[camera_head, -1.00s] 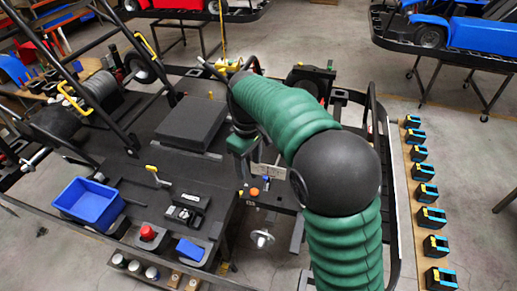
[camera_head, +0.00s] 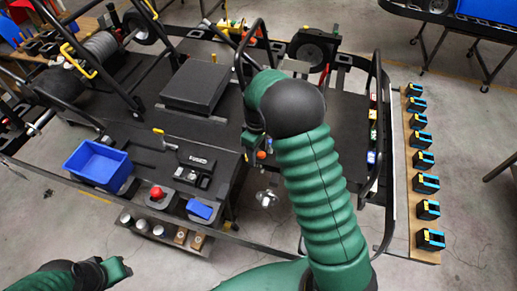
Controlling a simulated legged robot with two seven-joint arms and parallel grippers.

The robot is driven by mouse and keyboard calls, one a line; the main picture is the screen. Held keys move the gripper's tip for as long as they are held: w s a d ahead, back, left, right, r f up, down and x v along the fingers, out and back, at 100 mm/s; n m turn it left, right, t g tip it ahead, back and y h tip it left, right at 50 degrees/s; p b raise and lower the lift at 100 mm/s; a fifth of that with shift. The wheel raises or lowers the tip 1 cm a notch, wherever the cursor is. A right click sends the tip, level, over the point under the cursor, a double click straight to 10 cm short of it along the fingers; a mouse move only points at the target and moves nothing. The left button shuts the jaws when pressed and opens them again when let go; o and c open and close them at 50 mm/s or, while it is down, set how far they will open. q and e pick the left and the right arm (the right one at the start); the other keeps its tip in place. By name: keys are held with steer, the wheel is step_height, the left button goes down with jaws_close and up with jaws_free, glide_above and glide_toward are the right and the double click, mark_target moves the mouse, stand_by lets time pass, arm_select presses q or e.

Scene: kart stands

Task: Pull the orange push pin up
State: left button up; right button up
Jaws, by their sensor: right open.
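The orange push pin (camera_head: 261,155) is a small round orange knob at the middle of the kart stand's front edge, close to the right arm. My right gripper (camera_head: 251,145) hangs beside and just above it, largely hidden by its own arm; it is open. I cannot tell whether it touches the pin. A small blue knob is partly visible close by. My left gripper (camera_head: 118,268) is at the lower left, away from the stand, and its jaws are too small to tell.
The dark stand carries a blue bin (camera_head: 97,163), a red knob (camera_head: 157,192), a blue block (camera_head: 200,209) and a raised black pad (camera_head: 196,84). A black hoop rises behind my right arm. Several black-and-blue tool batteries line the board (camera_head: 398,190) at right.

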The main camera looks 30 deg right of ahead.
steer(key=shift+s+a+f, duration=0.1)
steer(key=shift+f, duration=0.2)
steer(key=shift+d, duration=0.35)
steer(key=shift+s+d+f, duration=0.1)
steer(key=shift+d+f, duration=0.15)
steer(key=shift+d, duration=0.6)
steer(key=shift+c, duration=1.3)
steer(key=shift+d, duration=0.2)
steer(key=shift+c, duration=2.4)
steer(key=shift+a+r, duration=0.15)
steer(key=shift+a, duration=0.45)
jaws_close()
steer(key=shift+a, duration=0.2)
steer(key=shift+d+r, duration=0.15)
steer(key=shift+d, duration=0.3)
steer(key=shift+r+p, duration=0.2)
steer(key=shift+p, duration=0.1)
steer(key=shift+a+r, duration=0.15)
steer(key=shift+a, duration=0.05)
steer(key=shift+o, duration=1)
jaws_free()
steer(key=shift+a, duration=0.1)
steer(key=o, duration=0.5)
steer(key=shift+a, duration=0.1)
steer(key=shift+w, duration=0.25)
arm_select(q)
steer(key=shift+d+r, duration=0.4)
steer(key=shift+d, duration=0.05)
arm_select(e)
steer(key=shift+d+f, duration=0.2)
